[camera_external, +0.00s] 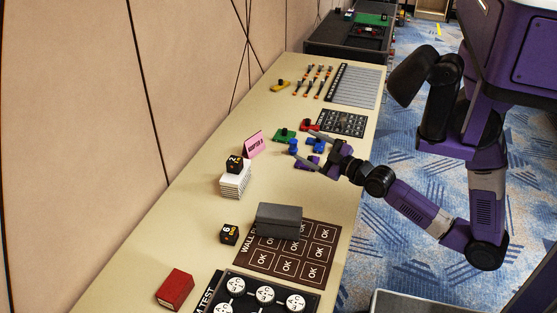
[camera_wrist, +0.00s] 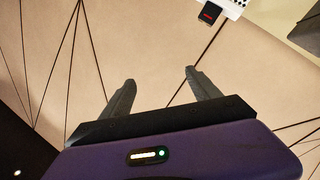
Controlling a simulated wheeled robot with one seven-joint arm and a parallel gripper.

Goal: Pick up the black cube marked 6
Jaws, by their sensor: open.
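The black cube marked 6 (camera_external: 229,234) sits on the table left of the brown OK mat, close to a grey block. A second black cube, apparently marked 2 (camera_external: 234,163), sits on a white stack (camera_external: 234,184) farther back. My gripper (camera_external: 303,146) is open near the small coloured pieces, well behind and to the right of the cube marked 6. In the wrist view my open gripper (camera_wrist: 160,77) has nothing between its fingers. A black cube with reddish marking (camera_wrist: 209,14) shows at the top there; I cannot tell its number.
A grey block (camera_external: 279,219) stands on the brown mat (camera_external: 286,271). A red block (camera_external: 175,289) lies at the front left. A pink card (camera_external: 254,144) stands by the wall.

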